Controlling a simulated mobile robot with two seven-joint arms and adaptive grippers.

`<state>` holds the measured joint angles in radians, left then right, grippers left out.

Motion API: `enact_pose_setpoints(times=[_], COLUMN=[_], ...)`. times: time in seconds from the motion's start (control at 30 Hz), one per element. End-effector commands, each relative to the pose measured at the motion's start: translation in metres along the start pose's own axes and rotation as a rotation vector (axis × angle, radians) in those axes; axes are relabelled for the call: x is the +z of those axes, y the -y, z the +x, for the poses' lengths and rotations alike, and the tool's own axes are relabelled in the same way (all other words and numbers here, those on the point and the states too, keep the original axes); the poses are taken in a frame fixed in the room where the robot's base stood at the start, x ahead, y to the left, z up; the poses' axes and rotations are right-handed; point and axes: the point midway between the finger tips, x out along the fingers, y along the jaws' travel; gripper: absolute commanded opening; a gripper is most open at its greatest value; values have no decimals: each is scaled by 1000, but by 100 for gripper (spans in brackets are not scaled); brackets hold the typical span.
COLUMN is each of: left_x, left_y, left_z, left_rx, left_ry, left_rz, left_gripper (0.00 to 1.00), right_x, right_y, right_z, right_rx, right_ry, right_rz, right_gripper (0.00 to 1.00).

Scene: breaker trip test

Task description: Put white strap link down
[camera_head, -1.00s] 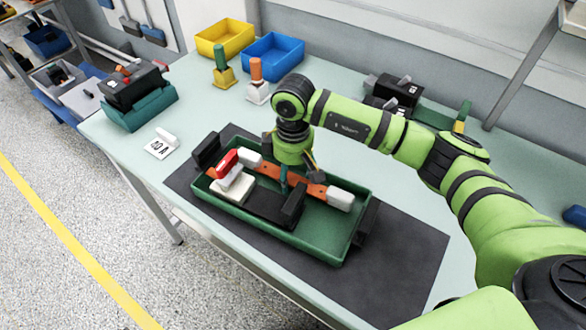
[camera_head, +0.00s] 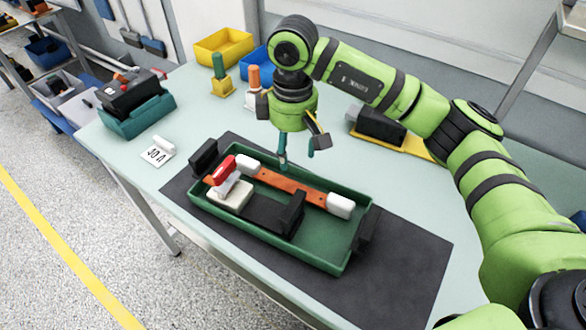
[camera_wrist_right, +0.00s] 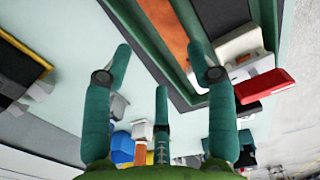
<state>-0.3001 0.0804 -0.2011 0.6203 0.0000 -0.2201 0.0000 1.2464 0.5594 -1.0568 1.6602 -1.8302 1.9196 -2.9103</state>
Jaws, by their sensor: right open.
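The strap link (camera_head: 292,188), a flat copper-orange bar with white end blocks, lies along the far side inside the green tray (camera_head: 325,262). My right gripper (camera_head: 299,153) is open and empty above the tray's far edge, clear of the link. In the right wrist view, the spread fingers (camera_wrist_right: 160,62) hold nothing, and part of the orange bar (camera_wrist_right: 165,28) shows beyond them. My left gripper is not in view.
In the tray, a red-handled white piece (camera_head: 222,170) and a black block (camera_head: 268,215) sit beside the link. A dark mat (camera_head: 400,265) lies underneath. Yellow (camera_head: 222,46) and blue (camera_head: 256,62) bins stand behind. The table left of the tray holds a label card (camera_head: 157,154).

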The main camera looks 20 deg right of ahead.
Motion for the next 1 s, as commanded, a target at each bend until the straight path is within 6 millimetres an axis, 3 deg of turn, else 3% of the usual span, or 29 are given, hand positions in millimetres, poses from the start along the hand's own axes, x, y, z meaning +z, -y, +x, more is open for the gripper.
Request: enact_pose_setpoints(times=[0.27,1.0], left_x=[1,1], left_y=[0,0], left_z=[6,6], left_rx=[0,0], left_ry=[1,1], left_rz=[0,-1], left_gripper=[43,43], right_x=[0,0], right_y=[0,0], right_z=[-24,-24], right_rx=[-1,-1], right_ry=[1,0], right_rz=[-1,-1], right_gripper=[57,57])
